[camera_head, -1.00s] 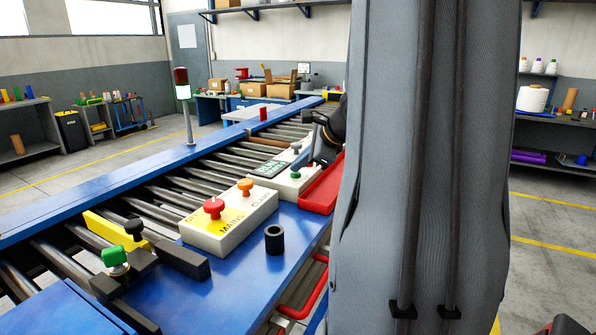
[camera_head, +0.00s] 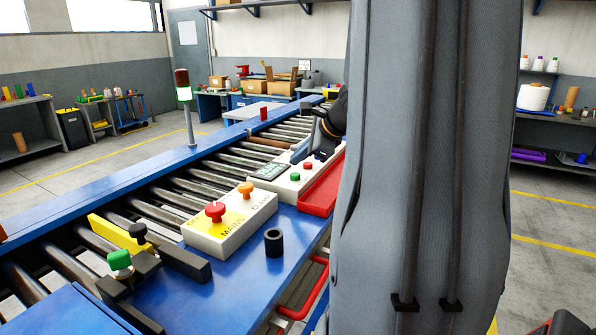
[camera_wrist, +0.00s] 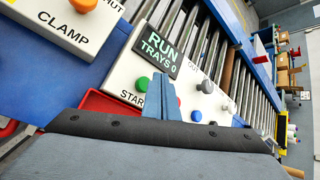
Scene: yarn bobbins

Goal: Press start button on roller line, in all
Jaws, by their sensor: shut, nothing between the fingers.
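The white control panel (camera_head: 283,186) stands on the roller line (camera_head: 190,187). Its green button (camera_head: 295,177) is by the word START, partly covered, in the wrist view (camera_wrist: 142,83). A red button (camera_head: 308,166) is beside it. The panel's dark display (camera_wrist: 160,50) reads RUN, TRAYS 0. In the wrist view, blue (camera_wrist: 196,116) and grey (camera_wrist: 208,87) buttons lie further right. My gripper (camera_wrist: 163,88) is shut and empty, its fingertips over the panel just right of the green button. It seems apart from the button; the exact height is unclear.
Nearer on the blue frame stands a CLAMP box (camera_head: 232,225) with red (camera_head: 215,212) and orange (camera_head: 246,188) knobs. A black cylinder (camera_head: 274,242) stands beside it. A red tray (camera_head: 322,186) lies right of the panel. My arm blocks the right middle.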

